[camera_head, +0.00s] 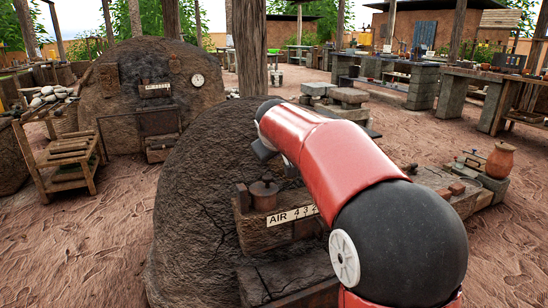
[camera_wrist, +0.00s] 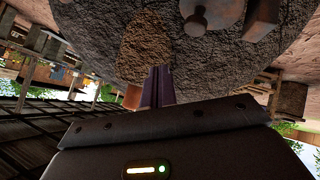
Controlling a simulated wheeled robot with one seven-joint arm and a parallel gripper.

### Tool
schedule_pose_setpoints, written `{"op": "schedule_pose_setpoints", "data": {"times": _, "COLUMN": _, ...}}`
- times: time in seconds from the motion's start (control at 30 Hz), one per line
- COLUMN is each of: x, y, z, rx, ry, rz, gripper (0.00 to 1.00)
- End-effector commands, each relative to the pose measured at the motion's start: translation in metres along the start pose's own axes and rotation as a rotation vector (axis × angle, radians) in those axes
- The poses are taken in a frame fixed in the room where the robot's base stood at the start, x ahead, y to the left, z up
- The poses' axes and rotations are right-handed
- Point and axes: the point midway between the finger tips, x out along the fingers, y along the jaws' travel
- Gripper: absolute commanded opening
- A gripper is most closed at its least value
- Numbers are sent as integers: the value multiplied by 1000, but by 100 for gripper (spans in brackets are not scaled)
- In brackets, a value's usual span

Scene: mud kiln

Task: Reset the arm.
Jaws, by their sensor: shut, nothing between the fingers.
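My red and black arm reaches forward over the near mud kiln (camera_head: 190,190) in the head view. In the wrist view my gripper (camera_wrist: 158,72) shows as two dark fingers held together, shut and empty. The fingers point toward the rough brown kiln wall (camera_wrist: 105,30); whether they touch it I cannot tell. A lidded clay knob or damper (camera_head: 264,192) sits on the kiln's ledge beside the arm, and a round knobbed piece (camera_wrist: 200,18) shows above the fingers in the wrist view.
A scale plate marked AIR (camera_head: 292,216) is on the kiln's front ledge. A second kiln with a dial (camera_head: 198,80) stands behind left, with a wooden rack (camera_head: 70,160) beside it. An orange jar (camera_head: 499,160) stands at right. Open dirt floor lies at left and right.

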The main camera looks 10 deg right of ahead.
Motion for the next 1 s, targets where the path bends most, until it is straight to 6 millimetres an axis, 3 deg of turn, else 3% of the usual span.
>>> {"op": "schedule_pose_setpoints", "data": {"times": 0.23, "x": -51, "y": 19, "z": 5, "rx": 2, "ry": 3, "rz": 2, "gripper": 0}}
{"op": "schedule_pose_setpoints", "data": {"times": 0.57, "x": -83, "y": 24, "z": 17, "rx": 16, "ry": -7, "rz": -9, "gripper": 0}}
{"op": "schedule_pose_setpoints", "data": {"times": 0.67, "x": -101, "y": 13, "z": 43, "rx": 53, "ry": -31, "rz": -36, "gripper": 0}}
{"op": "schedule_pose_setpoints", "data": {"times": 0.77, "x": -125, "y": -7, "z": 85, "rx": 114, "ry": -70, "rz": -77, "gripper": 0}}
{"op": "schedule_pose_setpoints", "data": {"times": 1.0, "x": -174, "y": -73, "z": 210, "rx": 281, "ry": -186, "rz": -180, "gripper": 0}}
